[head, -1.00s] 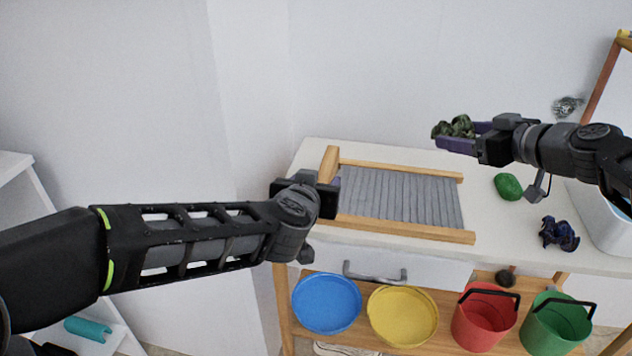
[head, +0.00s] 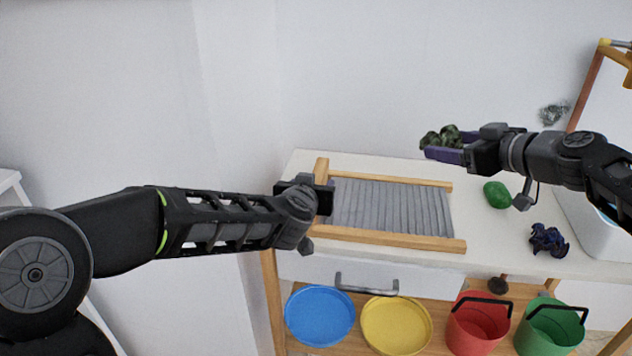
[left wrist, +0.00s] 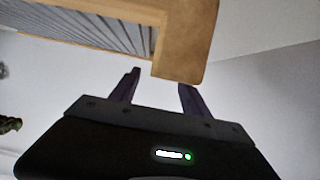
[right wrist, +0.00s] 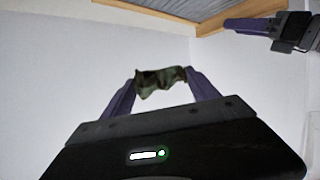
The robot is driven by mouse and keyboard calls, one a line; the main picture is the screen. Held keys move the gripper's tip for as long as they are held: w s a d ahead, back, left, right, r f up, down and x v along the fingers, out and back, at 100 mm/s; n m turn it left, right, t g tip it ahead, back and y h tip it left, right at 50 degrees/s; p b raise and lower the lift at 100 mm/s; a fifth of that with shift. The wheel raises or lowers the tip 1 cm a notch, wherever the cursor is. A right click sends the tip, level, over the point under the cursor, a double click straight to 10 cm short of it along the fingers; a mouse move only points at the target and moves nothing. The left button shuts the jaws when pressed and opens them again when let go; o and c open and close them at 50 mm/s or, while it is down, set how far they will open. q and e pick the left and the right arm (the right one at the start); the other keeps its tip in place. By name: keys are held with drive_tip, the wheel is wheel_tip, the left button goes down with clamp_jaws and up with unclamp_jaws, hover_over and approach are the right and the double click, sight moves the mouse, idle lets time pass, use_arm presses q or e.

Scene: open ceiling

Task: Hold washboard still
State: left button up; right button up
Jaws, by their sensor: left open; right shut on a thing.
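The washboard (head: 390,205) lies flat on the white table, a grey ribbed panel in a light wooden frame. Its wide left end bar shows close up in the left wrist view (left wrist: 187,40). My left gripper (head: 328,192) is at that left end; in the left wrist view its fingers (left wrist: 157,88) are apart, with the bar's end just beyond the tips. Contact cannot be told. My right gripper (head: 450,148) is above the table's back right, shut on a dark green camouflage cloth (head: 440,139), which also shows between its fingers in the right wrist view (right wrist: 160,82).
A green lump (head: 497,194) and a dark blue crumpled cloth (head: 548,239) lie right of the washboard, near a white basin (head: 590,220). Below are a blue basin (head: 320,315), a yellow basin (head: 396,325), a red bucket (head: 478,325) and a green bucket (head: 550,330).

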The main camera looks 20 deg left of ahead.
use_arm(q)
drive_tip(key=shift+x, duration=1.9)
drive_tip(key=shift+c, duration=0.5)
clamp_jaws()
use_arm(e)
wheel_tip(320, 180, down, 6)
drive_tip(key=w+d, duration=0.1)
drive_tip(key=w, duration=0.1)
drive_tip(key=shift+d+f, duration=0.2)
drive_tip(key=shift+d, duration=0.2)
